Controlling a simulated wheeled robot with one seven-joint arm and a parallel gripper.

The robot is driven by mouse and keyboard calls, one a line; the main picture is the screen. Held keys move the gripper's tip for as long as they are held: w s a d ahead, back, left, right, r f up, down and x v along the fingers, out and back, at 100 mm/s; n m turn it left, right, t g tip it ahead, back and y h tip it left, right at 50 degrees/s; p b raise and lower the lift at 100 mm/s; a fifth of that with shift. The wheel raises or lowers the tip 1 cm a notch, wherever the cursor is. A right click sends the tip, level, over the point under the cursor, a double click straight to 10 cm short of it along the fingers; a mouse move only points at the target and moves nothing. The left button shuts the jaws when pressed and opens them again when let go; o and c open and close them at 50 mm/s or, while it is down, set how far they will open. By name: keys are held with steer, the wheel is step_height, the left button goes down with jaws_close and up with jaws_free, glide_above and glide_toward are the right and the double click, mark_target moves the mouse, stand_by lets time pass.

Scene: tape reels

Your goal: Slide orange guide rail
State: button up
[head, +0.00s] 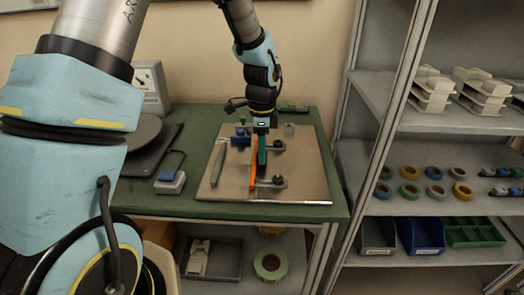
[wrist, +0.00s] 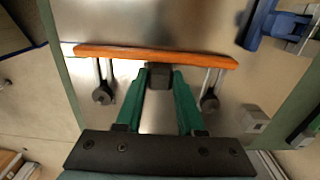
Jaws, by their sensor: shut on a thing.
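The orange guide rail (head: 253,180) stands on the flat metal plate (head: 305,187) on the green bench; in the wrist view the rail (wrist: 125,51) crosses the upper part of the picture. Two slotted arms with dark knobs, left (wrist: 102,95) and right (wrist: 209,102), join the rail near its ends. My gripper (head: 262,158) reaches down beside the middle of the rail. In the wrist view my gripper's green fingers (wrist: 160,78) are shut on a dark block (wrist: 159,70) at the rail's middle. In the head view my gripper hides part of the rail.
A blue fixture (head: 240,137) stands on the plate behind the rail, and a grey bar (head: 218,166) lies left of it. A small grey block (head: 289,130) is at the plate's back right. Shelves (head: 360,207) with tape rolls stand right of the bench.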

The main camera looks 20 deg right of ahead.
jaws_close()
stand_by(0.9)
